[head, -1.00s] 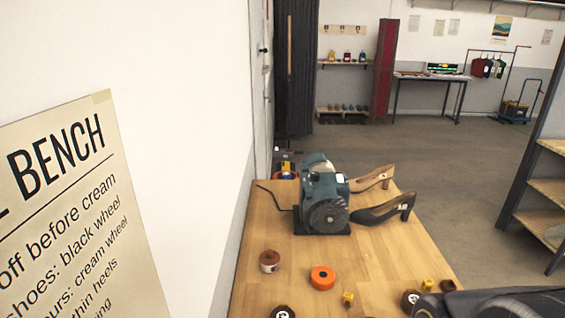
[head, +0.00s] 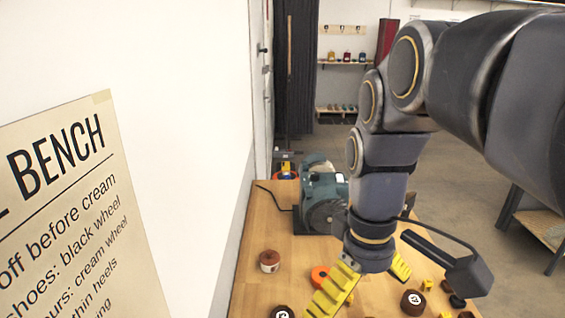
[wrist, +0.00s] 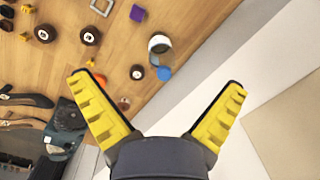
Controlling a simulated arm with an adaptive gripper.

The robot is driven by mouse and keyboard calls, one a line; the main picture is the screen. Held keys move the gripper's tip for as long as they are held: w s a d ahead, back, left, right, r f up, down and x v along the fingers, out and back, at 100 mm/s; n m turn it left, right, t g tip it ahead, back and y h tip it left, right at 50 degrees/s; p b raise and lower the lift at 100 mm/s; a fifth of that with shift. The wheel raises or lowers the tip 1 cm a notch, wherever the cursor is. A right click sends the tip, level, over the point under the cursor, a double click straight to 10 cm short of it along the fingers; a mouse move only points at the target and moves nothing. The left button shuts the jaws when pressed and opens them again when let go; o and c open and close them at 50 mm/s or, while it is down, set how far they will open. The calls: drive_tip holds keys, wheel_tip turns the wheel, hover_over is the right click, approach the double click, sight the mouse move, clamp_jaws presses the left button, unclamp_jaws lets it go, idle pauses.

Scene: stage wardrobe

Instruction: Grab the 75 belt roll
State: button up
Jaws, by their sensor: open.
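Dark brown rolls with round white labels lie on the wooden bench (head: 258,222). One roll (head: 411,302) is right of my gripper in the head view, and another (head: 283,312) is at the bottom edge. The wrist view shows two labelled rolls, one (wrist: 91,36) and one (wrist: 45,33) at the upper left. I cannot read their numbers, so I cannot tell which is the 75 belt roll. My gripper (head: 368,278), with yellow ribbed fingers, is open and empty above the bench. It also shows in the wrist view (wrist: 160,92), with the rolls beyond its left finger.
A brown-topped tin (head: 269,262) and an orange ring (head: 319,275) stand near the gripper. A grinder-like machine (head: 322,195) is behind. Small yellow blocks (head: 427,286) lie at right. A white wall and a sign (head: 75,215) bound the left side.

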drive_tip(key=w+a+n, duration=0.4)
drive_tip(key=w+n, duration=0.3)
drive_tip(key=w, duration=0.8)
drive_tip(key=n+t, duration=0.1)
drive_tip(key=n, duration=0.6)
hover_over(283, 316)
wheel_tip(283, 316, down, 6)
drive_tip(key=f, duration=2.8)
drive_tip(key=shift+w+d, duration=0.15)
drive_tip(key=shift+d, duration=0.15)
drive_tip(key=f, duration=0.5)
drive_tip(key=shift+s+a+f, duration=0.2)
drive_tip(key=shift+a+f, duration=0.05)
drive_tip(key=shift+f, duration=0.1)
drive_tip(key=c, duration=1.2)
